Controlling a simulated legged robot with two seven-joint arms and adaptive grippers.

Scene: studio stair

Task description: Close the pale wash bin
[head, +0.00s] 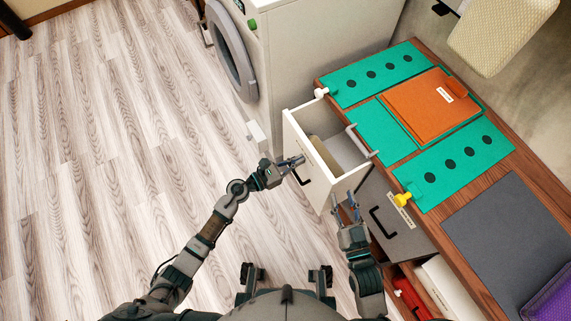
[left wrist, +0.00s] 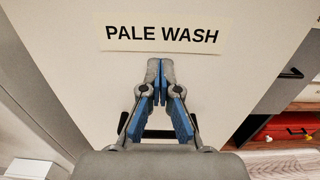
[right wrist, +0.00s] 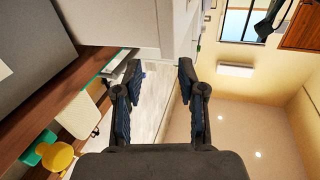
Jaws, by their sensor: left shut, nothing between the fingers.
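The pale wash bin (head: 297,136) is a white drawer pulled out from the bench. A beige item (head: 322,150) shows inside it. Its front carries a "PALE WASH" label (left wrist: 162,34) and a black handle, partly hidden behind my fingers in the left wrist view. My left gripper (head: 298,161) is shut and empty at the drawer front; its fingertips (left wrist: 160,66) point at the panel just below the label. Whether they touch it I cannot tell. My right gripper (head: 345,202) is open and empty near the drawer's near right corner; it also shows in the right wrist view (right wrist: 158,72).
A grey drawer (head: 388,215) with a black handle sits beside the bin. A yellow knob (head: 403,199) and a white knob (head: 321,92) stand at the bench edge. A washing machine (head: 300,50) stands behind. Floor at left is clear.

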